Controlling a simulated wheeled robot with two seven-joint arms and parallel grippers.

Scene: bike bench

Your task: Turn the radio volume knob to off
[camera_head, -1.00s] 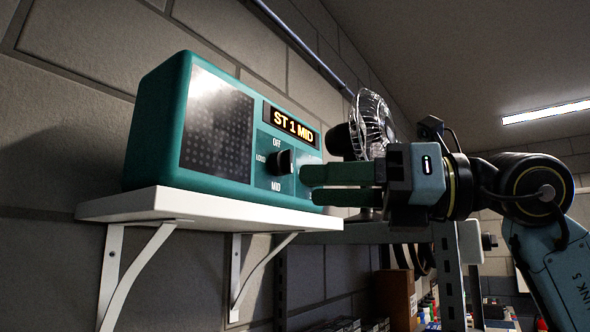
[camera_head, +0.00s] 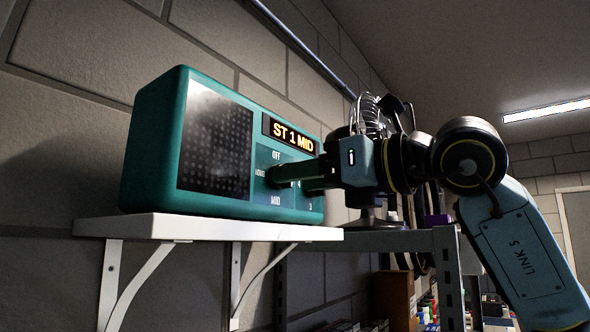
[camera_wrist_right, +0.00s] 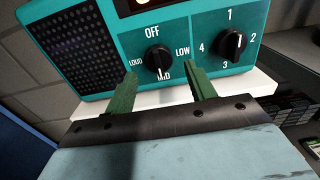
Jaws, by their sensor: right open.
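The teal radio (camera_head: 150,150) sits on a white wall shelf, and its display (camera_head: 290,136) reads "ST 1 MID". In the right wrist view the black volume knob (camera_wrist_right: 158,60) is ringed by OFF, LOUD, MID and LOW labels. Its pointer appears to face down toward MID. My right gripper (camera_head: 288,178) is open at the radio's front. In the wrist view its green fingertips (camera_wrist_right: 161,78) lie left and right of the lower part of the knob, with nothing gripped. Contact cannot be told. In the head view the fingers hide the knob. My left gripper is out of view.
A second knob (camera_wrist_right: 232,44), labelled 1 to 4, is right of the volume knob on the radio. The white shelf (camera_head: 150,226) juts out below the radio. A fan (camera_head: 370,115) and a metal rack (camera_head: 400,240) stand behind my right arm.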

